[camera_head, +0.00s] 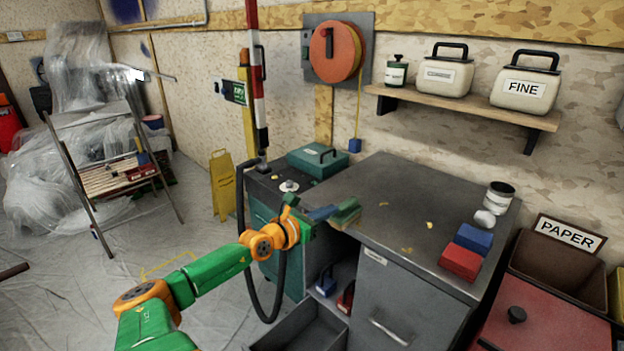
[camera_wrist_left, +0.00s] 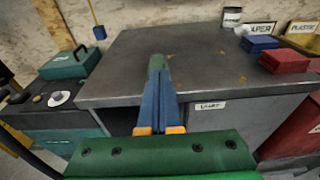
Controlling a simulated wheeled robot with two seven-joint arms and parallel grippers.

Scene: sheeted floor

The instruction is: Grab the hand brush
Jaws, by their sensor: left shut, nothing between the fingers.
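My left gripper (camera_head: 346,208) reaches over the left front edge of the grey workbench (camera_head: 400,200). Its long blue fingers with green ends are together, with nothing held between them. In the left wrist view the shut fingers (camera_wrist_left: 157,64) point forward across the bench top. I cannot make out a hand brush for certain in either view. A small blue item (camera_head: 327,281) and a red item (camera_head: 346,298) with dark handles sit in the low bay under the bench, too small to tell. My right gripper is not in view.
A blue block (camera_head: 473,238), a red block (camera_head: 460,262) and a can (camera_head: 498,196) stand at the bench's right. A teal case (camera_head: 318,160) sits on the cabinet at left. A red-lidded bin (camera_head: 540,325) stands at right. The bench's middle is mostly clear.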

